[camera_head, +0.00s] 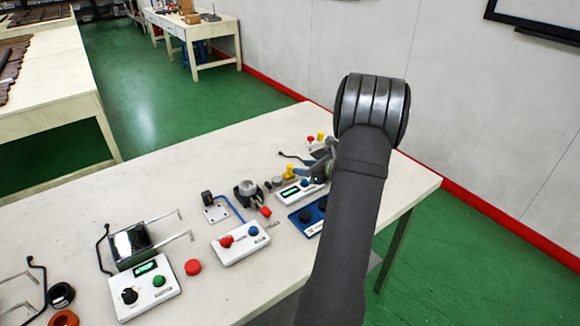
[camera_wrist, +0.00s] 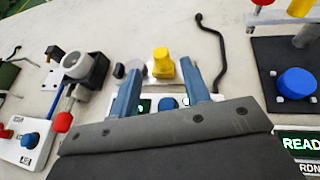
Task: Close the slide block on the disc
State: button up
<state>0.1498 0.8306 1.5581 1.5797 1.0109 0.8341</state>
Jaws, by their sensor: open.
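A yellow block with a raised knob (camera_wrist: 163,66) stands on a light plate; it looks like the slide block. In the head view the yellow piece (camera_head: 290,171) is just left of my gripper (camera_head: 306,174). In the wrist view my gripper (camera_wrist: 161,68) is open, its two blue fingers apart on either side of the yellow block in the picture. I cannot tell whether they touch it. Small dark rounded pieces (camera_wrist: 134,74) lie left of the block; I cannot tell whether one is the disc. My arm and gripper body hide part of the area.
A white control box (camera_head: 240,243) with red and blue knobs and a grey cylinder on a black base (camera_head: 248,192) stand to the left. A dark panel with a blue button (camera_wrist: 296,83) is at right.

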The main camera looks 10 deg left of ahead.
aim_at(291, 166)
jog(key=x, duration=0.7)
jog(key=shift+a, duration=0.1)
